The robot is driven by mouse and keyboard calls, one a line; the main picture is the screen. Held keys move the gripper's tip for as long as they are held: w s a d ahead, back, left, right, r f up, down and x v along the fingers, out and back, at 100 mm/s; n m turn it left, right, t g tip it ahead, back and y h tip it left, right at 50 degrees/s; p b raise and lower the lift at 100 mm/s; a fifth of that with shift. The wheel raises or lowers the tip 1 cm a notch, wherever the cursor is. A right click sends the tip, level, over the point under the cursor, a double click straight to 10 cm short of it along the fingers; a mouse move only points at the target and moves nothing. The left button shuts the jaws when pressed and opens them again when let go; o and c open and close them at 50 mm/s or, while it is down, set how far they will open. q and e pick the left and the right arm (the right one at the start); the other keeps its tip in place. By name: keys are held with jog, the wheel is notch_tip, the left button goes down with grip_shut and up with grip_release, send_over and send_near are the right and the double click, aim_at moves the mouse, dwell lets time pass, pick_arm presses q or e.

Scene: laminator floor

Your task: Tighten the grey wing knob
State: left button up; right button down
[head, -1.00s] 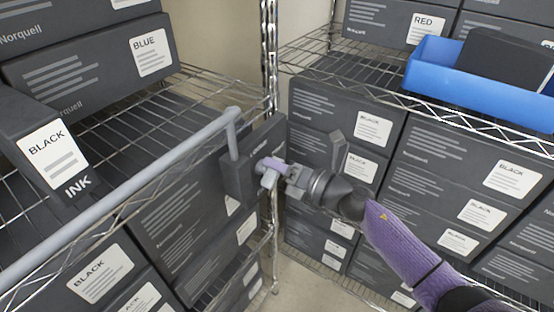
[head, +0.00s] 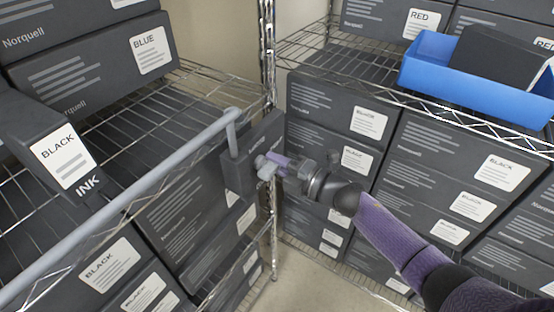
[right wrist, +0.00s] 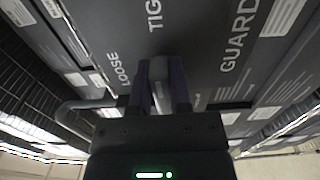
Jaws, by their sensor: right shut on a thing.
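The grey wing knob (head: 265,171) sits on a dark upright panel (head: 238,172) at the end of a grey rail. My right gripper (head: 272,164) is shut on the knob, its purple fingers on either side of it. In the right wrist view the knob (right wrist: 158,68) shows between the two fingers (right wrist: 159,85), against the dark panel face. White words on that face include "LOOSE", "GUARD" and a partly cut-off "TIG". The fingers and gripper body hide part of the knob. My left gripper is not in view.
The grey guard rail (head: 130,195) runs along the front of the left wire shelf (head: 135,115). Dark ink boxes (head: 60,155) fill the shelves. A blue bin (head: 470,90) stands on the right shelf. A chrome post (head: 268,60) rises behind the panel.

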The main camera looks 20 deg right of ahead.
jog(key=shift+a+f, duration=0.1)
dwell(0.5)
jog(key=c, duration=0.6)
grip_release()
jog(key=shift+o, duration=0.2)
jog(key=p+v, duration=0.1)
jog(key=v, duration=0.9)
